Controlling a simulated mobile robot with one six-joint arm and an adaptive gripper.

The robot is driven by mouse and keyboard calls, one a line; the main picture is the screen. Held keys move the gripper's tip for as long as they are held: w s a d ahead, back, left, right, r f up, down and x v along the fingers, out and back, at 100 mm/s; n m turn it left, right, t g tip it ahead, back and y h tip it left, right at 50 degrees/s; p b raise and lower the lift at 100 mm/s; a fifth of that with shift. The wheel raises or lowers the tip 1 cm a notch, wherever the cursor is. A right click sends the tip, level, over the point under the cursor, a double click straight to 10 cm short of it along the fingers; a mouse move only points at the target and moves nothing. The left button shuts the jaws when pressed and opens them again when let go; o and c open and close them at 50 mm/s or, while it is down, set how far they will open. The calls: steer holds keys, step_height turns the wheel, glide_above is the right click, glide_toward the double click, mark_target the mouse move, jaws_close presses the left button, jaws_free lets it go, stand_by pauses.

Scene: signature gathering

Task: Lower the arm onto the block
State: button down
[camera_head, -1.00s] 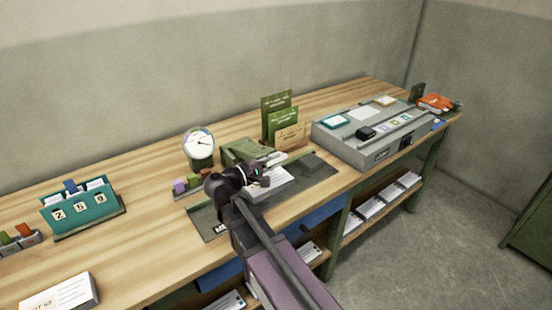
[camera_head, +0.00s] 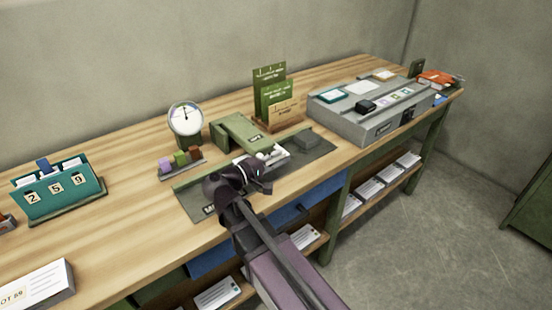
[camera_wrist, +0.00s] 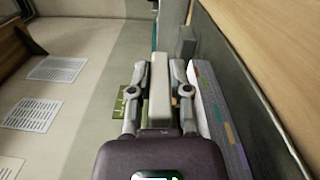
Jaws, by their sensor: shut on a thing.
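My gripper (camera_head: 266,170) is over the dark green mat (camera_head: 197,204) at the desk's front. In the wrist view, my gripper (camera_wrist: 159,92) is shut on a pale upright bar (camera_wrist: 159,80). I cannot tell whether this bar is the arm. A white stack (camera_head: 281,152) shows just behind the gripper in the head view, partly hidden by it. A grey block also shows in the wrist view (camera_wrist: 186,42), beyond the fingers.
A green box-like device (camera_head: 240,132) stands behind the mat. Beside it are a dial (camera_head: 186,118), a tray of small coloured blocks (camera_head: 181,160) and upright green cards (camera_head: 268,88). A grey console (camera_head: 370,122) stands right.

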steer(key=shift+s+a+f, duration=0.1)
steer(key=shift+f, duration=0.05)
steer(key=c, duration=0.6)
jaws_free()
steer(key=shift+a, duration=0.2)
steer(key=shift+v, duration=6)
steer(key=shift+s, duration=0.2)
